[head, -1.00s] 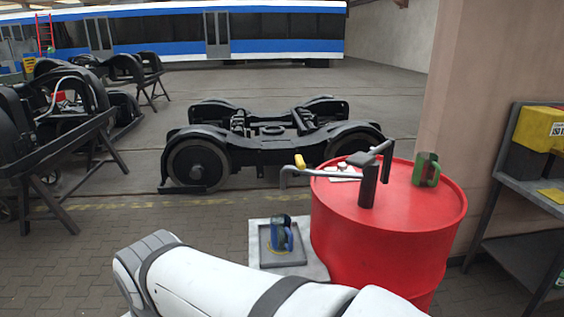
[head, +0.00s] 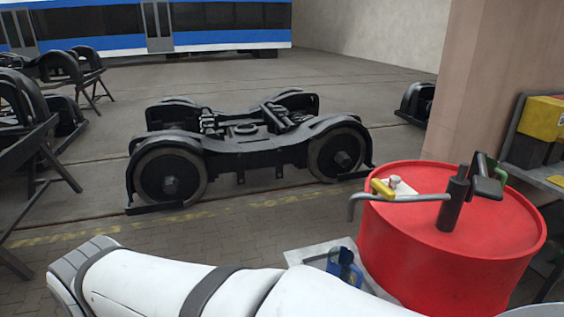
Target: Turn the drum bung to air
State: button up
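A red drum (head: 400,250) stands at the right, with its top in view. A small pale item (head: 398,184) lies on the top behind the grip. I cannot tell whether it is the bung; no bung shows clearly. My white arm crosses the bottom of the head view, left of and in front of the drum. My gripper is outside the view.
A blue measuring jug (head: 345,264) stands left of the drum, partly hidden by my arm. A black bogie (head: 245,148) stands on the floor behind. A wall pillar (head: 475,85) and a shelf with a yellow case (head: 540,120) are at the right.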

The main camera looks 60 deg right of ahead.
aim_at(395, 180)
jog(key=i, duration=1.45)
jog(key=z, duration=2.8)
jog(key=k, duration=0.1)
jog(key=z, duration=0.95)
jog(key=i, duration=1)
jog(key=z, duration=0.1)
